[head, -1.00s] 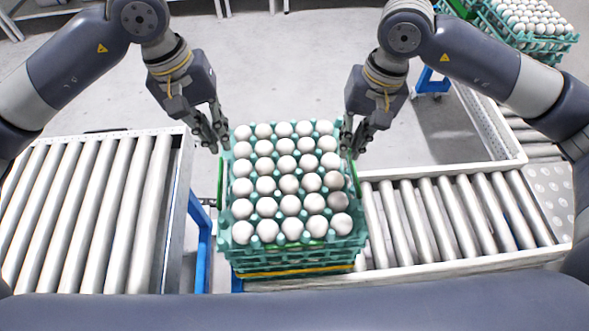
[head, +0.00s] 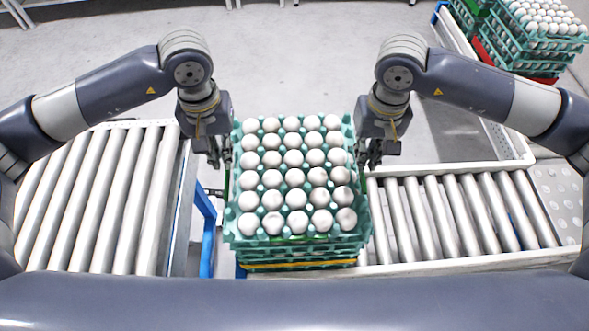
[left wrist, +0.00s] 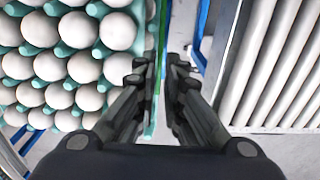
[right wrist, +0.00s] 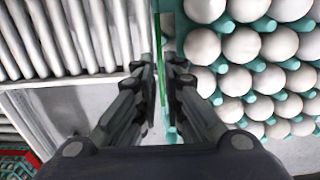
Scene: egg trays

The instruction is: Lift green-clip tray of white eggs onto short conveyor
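A stack of teal trays with white eggs (head: 295,243) stands in the middle of the head view, at the left end of the right-hand roller conveyor (head: 455,210). Green clip strips show along its sides, in the left wrist view (left wrist: 158,50) and the right wrist view (right wrist: 157,40). My left gripper (head: 222,160) is at the stack's left side, its fingers open on either side of the green strip. My right gripper (head: 369,158) is at the right side, likewise open around the strip. Neither visibly presses on it. The lower trays are partly hidden.
A separate roller conveyor (head: 100,200) stands to the left, with a gap and blue legs (head: 208,235) between it and the stack. More egg stacks (head: 520,55) stand at the back right, with red and green clips. The floor behind the stack is clear.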

